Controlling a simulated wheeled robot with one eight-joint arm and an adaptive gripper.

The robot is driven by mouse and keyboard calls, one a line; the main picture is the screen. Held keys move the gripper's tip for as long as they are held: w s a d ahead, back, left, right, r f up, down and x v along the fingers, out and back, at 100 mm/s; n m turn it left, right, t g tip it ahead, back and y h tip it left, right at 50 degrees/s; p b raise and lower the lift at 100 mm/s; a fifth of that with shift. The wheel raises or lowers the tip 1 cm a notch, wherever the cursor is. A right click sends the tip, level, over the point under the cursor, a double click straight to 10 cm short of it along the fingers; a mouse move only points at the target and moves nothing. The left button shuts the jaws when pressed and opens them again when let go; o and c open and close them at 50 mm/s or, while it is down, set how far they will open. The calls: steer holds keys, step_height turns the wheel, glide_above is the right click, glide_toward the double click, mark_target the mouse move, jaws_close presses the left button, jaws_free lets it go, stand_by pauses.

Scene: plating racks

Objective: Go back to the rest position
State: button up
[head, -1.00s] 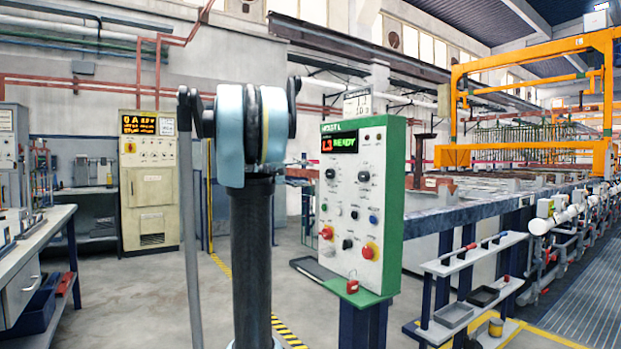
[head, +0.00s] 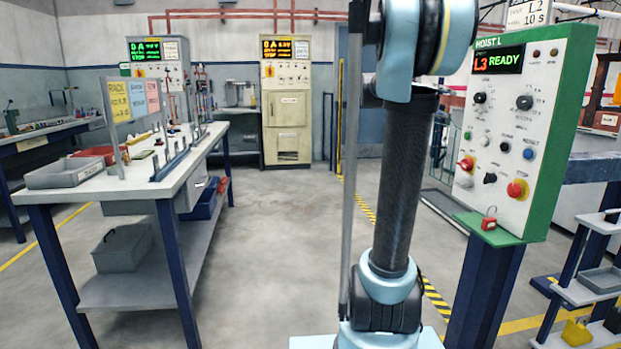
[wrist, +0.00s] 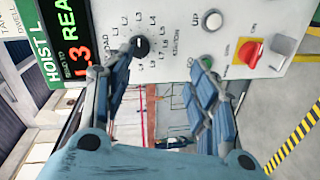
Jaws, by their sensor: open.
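The hoist control panel (head: 557,130) is a white face in a green frame at the right of the head view. Its display (head: 498,62) reads "L3 READY". My gripper (wrist: 168,62) is open and empty in the wrist view, its blue-grey fingers spread in front of the panel. The left fingertip is close to the black selector knob (wrist: 141,46); I cannot tell if they touch. The round "UP" button (wrist: 213,20) and a red knob on a yellow plate (wrist: 250,52) are right of it. My gripper is hidden in the head view, where my arm stands upright.
A workbench (head: 62,193) with trays and a small rack stands at the left. A cream cabinet (head: 287,132) is at the back wall. A shelf stand (head: 585,290) is at lower right. The floor (head: 270,250) between bench and panel is clear.

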steer(key=s+a+f+y, duration=0.5)
steer(key=s+a+f, duration=0.4)
steer(key=f, duration=0.5)
steer(key=s+a+f+n+y, duration=0.1)
steer(key=s+a+f+y, duration=0.5)
steer(key=s+a+f, duration=0.4)
steer(key=s+a+f+y, duration=0.5)
steer(key=s+a+f, duration=0.5)
steer(key=f, duration=0.8)
steer(key=a, duration=0.3)
steer(key=shift+a+n+t, duration=0.3)
steer(key=shift+t, duration=0.1)
steer(key=shift+w, duration=0.1)
steer(key=shift+c, duration=0.5)
